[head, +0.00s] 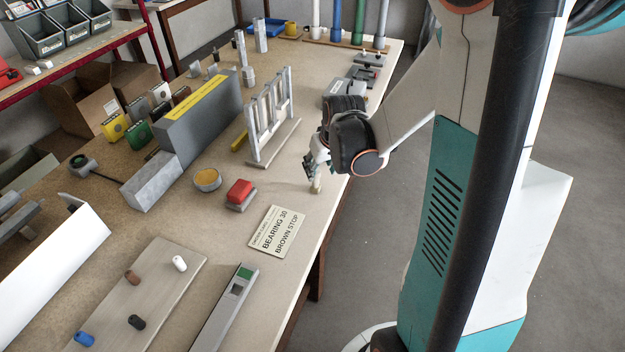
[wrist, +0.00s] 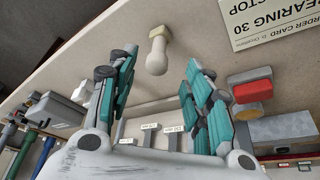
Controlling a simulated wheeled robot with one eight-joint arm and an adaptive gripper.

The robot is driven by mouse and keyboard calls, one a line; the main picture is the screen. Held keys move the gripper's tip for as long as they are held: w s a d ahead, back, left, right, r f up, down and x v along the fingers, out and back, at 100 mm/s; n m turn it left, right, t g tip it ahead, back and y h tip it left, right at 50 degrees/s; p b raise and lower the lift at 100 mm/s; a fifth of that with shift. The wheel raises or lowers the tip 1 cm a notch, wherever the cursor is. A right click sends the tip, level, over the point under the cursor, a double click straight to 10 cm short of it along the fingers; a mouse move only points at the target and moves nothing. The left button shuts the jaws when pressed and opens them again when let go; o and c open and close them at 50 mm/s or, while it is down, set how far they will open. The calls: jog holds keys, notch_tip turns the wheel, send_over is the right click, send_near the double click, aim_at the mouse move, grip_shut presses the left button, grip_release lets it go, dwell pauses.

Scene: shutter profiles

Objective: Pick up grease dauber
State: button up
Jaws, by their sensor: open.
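A small pale, stubby object with a wider, rounded end, seemingly the grease dauber (wrist: 158,52), stands on the bench in the wrist view. It lies between and just beyond my open fingers. My gripper (wrist: 156,70) is empty, with one teal finger on each side. In the head view my gripper (head: 310,170) points down near the bench's right edge, just above the pale dauber (head: 317,186), which it partly hides. I cannot tell whether the fingers touch it.
A grey upright rack (head: 270,125) stands left of my gripper. A round tin (head: 207,180), a red-topped block (head: 239,194) and an order card (head: 277,231) lie nearer the front. A grey machine (head: 345,90) is behind my wrist. Bare bench surrounds the dauber.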

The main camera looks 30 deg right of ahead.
aim_at(316, 179)
jog(key=b+x, duration=0.3)
jog(key=x, duration=0.6)
jog(key=shift+w+f, duration=0.2)
jog(key=shift+f, duration=0.05)
jog(key=c, duration=0.9)
